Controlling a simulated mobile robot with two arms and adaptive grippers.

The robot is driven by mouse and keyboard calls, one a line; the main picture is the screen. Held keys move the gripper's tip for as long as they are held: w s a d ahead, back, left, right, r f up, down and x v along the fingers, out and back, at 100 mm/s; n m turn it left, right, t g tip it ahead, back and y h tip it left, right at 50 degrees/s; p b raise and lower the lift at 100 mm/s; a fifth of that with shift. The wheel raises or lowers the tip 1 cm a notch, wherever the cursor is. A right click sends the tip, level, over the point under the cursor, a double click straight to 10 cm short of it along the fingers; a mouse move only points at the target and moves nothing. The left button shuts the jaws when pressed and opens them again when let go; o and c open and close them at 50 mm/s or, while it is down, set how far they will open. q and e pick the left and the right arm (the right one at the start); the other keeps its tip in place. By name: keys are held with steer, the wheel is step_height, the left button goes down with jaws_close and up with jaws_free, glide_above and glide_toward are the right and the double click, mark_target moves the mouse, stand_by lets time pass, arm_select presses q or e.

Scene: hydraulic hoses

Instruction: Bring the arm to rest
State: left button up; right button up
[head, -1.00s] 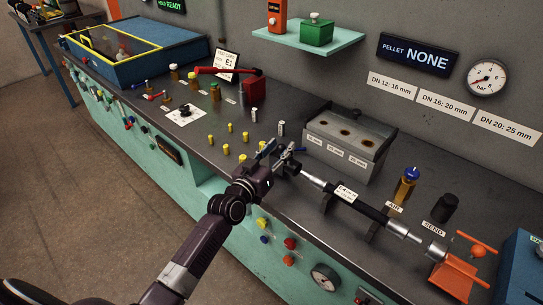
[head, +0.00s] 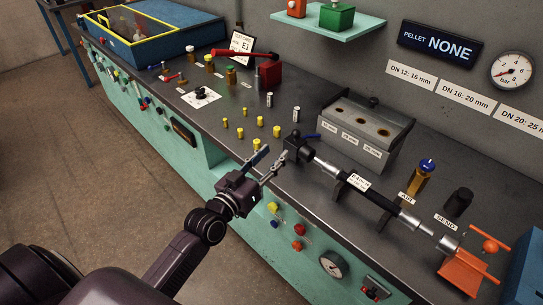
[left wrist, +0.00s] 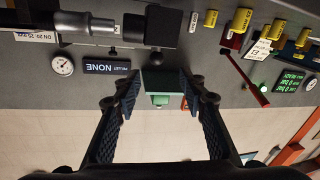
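My left gripper (head: 262,166) is in the head view, over the front edge of the bench. Its two fingers are spread apart with nothing between them. In the left wrist view the fingers (left wrist: 160,110) also stand apart, with the wall and a green shelf (left wrist: 165,82) seen beyond them. A black fitting with a blue lever (head: 298,148), at the end of the hose assembly (head: 362,202), is just right of the fingertips and looks apart from them. My right gripper does not show in either view.
The dark bench top (head: 225,160) carries several small yellow cylinders, a grey block with holes (head: 365,130), a red tool (head: 262,70) and an orange vise (head: 470,270). A blue tray with a yellow rim (head: 150,35) is at the back left. Open floor lies in front.

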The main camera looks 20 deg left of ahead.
arm_select(q)
steer(key=s+d+f+m+g, duration=0.3)
steer(key=s+d+f+g, duration=0.45)
steer(key=s+f, duration=0.35)
steer(key=s+a+f+g+y, duration=0.1)
steer(key=s+f+g, duration=0.15)
steer(key=s, duration=0.65)
steer(key=s+a+f+g+y, duration=0.15)
steer(key=s+g, duration=0.25)
steer(key=s, duration=0.6)
steer(key=s+f+g, duration=0.2)
steer(key=s+f, duration=0.1)
steer(key=f, duration=2.5)
steer(key=s+a+f, duration=0.3)
steer(key=s+f, duration=1.2)
steer(key=s, duration=0.1)
steer(key=shift+s+a+g, duration=0.15)
steer(key=shift+s+g, duration=0.25)
